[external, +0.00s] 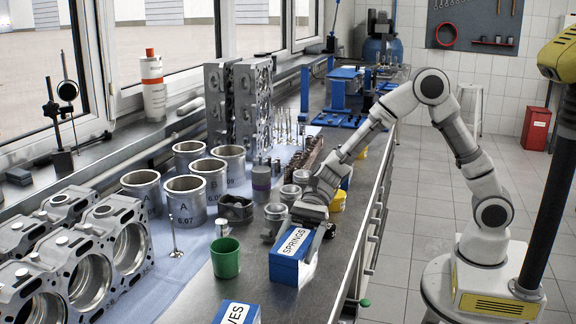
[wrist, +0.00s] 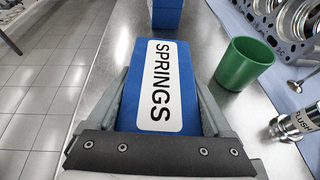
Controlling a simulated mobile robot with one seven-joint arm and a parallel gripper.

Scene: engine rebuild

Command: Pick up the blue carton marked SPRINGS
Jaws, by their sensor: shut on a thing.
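The blue carton (external: 288,270) has a white label marked SPRINGS and is near the front edge of the metal bench. In the wrist view the carton (wrist: 126,112) lies between the two fingers of my gripper (wrist: 160,105), its label facing the camera. My gripper (external: 309,232) comes at it from the far side and is shut on it. The fingers lie along the carton's two sides. I cannot tell whether the carton's underside touches the bench.
A green cup (external: 225,257) stands close beside the carton; it also shows in the wrist view (wrist: 244,62). Another blue carton (external: 237,313), its label partly cut off, is nearer the camera. Metal cylinders (external: 186,201) and engine blocks (external: 95,255) fill the bench's left. Floor lies open to the right.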

